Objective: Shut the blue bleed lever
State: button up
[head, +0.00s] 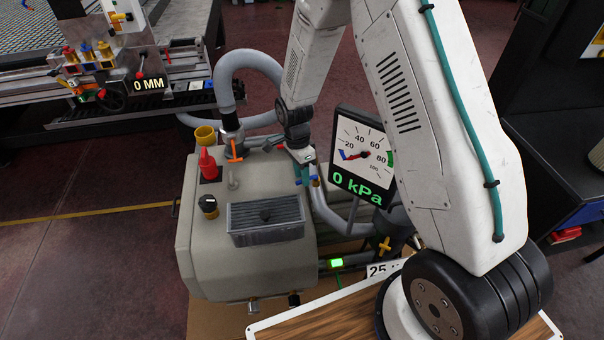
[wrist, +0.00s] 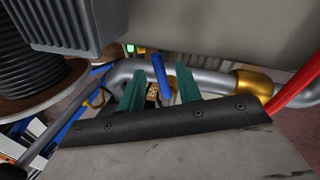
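The blue bleed lever (wrist: 167,82) stands up from a pale metal pipe in the wrist view. My gripper (wrist: 157,84) has two teal fingers spread apart, one on each side of the lever. The lever is nearer the right finger; I cannot tell whether they touch. In the head view my gripper (head: 302,174) points down beside the grey tank (head: 240,258), just left of the gauge. The lever is hard to make out there, and its pivot is partly hidden.
The gauge (head: 361,155) reads 0 kPa. An orange lever (head: 234,151), a red part (head: 208,162) and a ribbed grey box (head: 266,219) sit on the tank. A brass fitting (wrist: 252,82) and a red bar (wrist: 296,88) lie right of my fingers.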

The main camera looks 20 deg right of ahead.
jog(key=shift+f, duration=0.15)
grip_shut()
